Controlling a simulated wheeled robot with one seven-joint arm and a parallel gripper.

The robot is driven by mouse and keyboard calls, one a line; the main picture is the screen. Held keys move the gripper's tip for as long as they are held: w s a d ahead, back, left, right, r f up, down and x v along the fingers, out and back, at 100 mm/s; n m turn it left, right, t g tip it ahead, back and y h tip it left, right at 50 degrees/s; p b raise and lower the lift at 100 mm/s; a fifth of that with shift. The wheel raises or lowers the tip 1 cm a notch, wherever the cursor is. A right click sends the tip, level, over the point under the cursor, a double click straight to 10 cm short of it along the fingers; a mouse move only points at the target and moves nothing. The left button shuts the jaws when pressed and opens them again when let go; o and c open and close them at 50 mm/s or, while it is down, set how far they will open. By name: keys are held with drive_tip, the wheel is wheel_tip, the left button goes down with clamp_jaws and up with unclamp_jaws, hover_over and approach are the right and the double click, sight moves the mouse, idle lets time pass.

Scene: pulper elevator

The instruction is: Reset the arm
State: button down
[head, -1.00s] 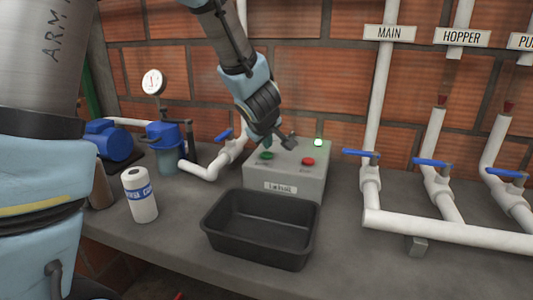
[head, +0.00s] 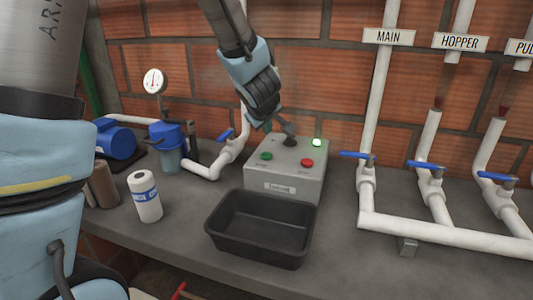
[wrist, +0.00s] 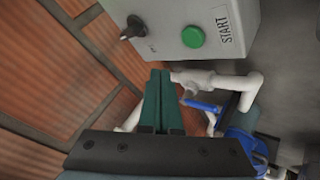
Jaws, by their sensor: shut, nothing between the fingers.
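My arm comes down from the top of the head view. My gripper (head: 268,125) is above the back left part of the grey control box (head: 286,185), apart from it. In the wrist view its two green fingers (wrist: 160,85) are together with nothing between them. The box has a green START button (head: 266,156), a red button (head: 307,162), a black switch (head: 290,141) at the back and a lit green lamp (head: 317,142). The wrist view also shows the green button (wrist: 193,36) and the black switch (wrist: 132,27).
A black tray (head: 230,243) stands in front of the box. Blue-handled valves on white pipes (head: 366,195) are at the right. A paper roll (head: 145,200), a blue filter (head: 169,140), a blue pump (head: 115,138) and a gauge (head: 154,81) are at the left. A brick wall is behind.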

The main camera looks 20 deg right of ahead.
idle(0.5)
drive_tip(key=s+a+f+m+g+y, duration=0.1)
drive_tip(key=s+a+g, duration=0.1)
drive_tip(key=a, duration=1)
drive_tip(key=s+a+f+m+g+y, duration=0.1)
drive_tip(key=s+a, duration=0.3)
drive_tip(key=a, duration=0.8)
drive_tip(key=s+a+f+m+g+y, duration=0.2)
drive_tip(key=s+a+g, duration=0.1)
drive_tip(key=a, duration=0.9)
drive_tip(key=shift+s+a+f+y, duration=0.15)
drive_tip(key=shift+s+f+y, duration=0.15)
drive_tip(key=shift+s, duration=0.1)
